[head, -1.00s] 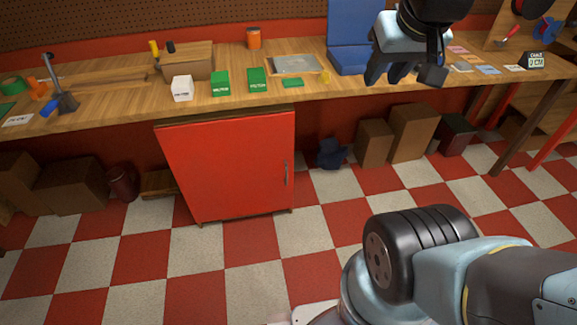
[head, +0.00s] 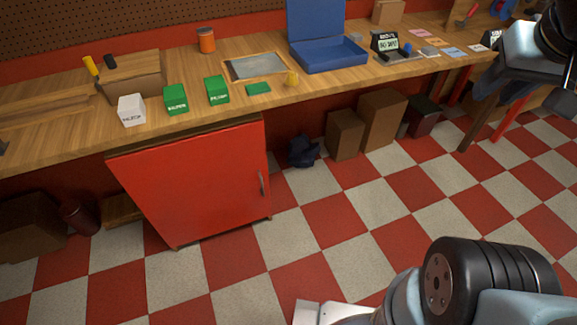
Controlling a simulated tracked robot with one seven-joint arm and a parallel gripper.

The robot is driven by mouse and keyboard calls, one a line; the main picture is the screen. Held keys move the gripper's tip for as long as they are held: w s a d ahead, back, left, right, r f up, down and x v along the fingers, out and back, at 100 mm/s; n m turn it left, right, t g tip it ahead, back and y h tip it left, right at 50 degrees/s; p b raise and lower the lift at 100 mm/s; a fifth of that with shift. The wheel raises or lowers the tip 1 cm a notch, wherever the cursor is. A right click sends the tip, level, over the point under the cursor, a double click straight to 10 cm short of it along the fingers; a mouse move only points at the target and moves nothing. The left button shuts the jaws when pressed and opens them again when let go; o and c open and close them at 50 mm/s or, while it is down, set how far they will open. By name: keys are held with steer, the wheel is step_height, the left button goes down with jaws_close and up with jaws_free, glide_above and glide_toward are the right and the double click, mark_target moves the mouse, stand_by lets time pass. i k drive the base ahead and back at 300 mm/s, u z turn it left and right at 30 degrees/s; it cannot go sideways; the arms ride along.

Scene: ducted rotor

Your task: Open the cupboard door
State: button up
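The red cupboard door (head: 190,190) is under the workbench at centre left in the head view. It looks shut, with a slim vertical metal handle (head: 262,183) near its right edge. My gripper (head: 484,98) is at the upper right, partly cut off by the picture's right side. It is well to the right of the handle, apart from it and touching nothing that I can see. Its fingers are dark and seen from a poor angle, so I cannot tell whether they are open or shut.
The wooden workbench (head: 70,140) runs above the door, holding small green and white boxes and a blue case (head: 330,55). Brown boxes (head: 380,120) and a dark blue crumpled thing (head: 302,151) are on the floor right of the door. The checkered floor (head: 340,215) before it is clear.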

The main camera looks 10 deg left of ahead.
mark_target(190, 189)
steer(key=z, duration=0.65)
steer(key=i, duration=0.35)
steer(key=z, duration=1.9)
steer(key=i, duration=0.15)
steer(key=u, duration=3.2)
steer(key=i, duration=0.5)
steer(key=z, duration=0.05)
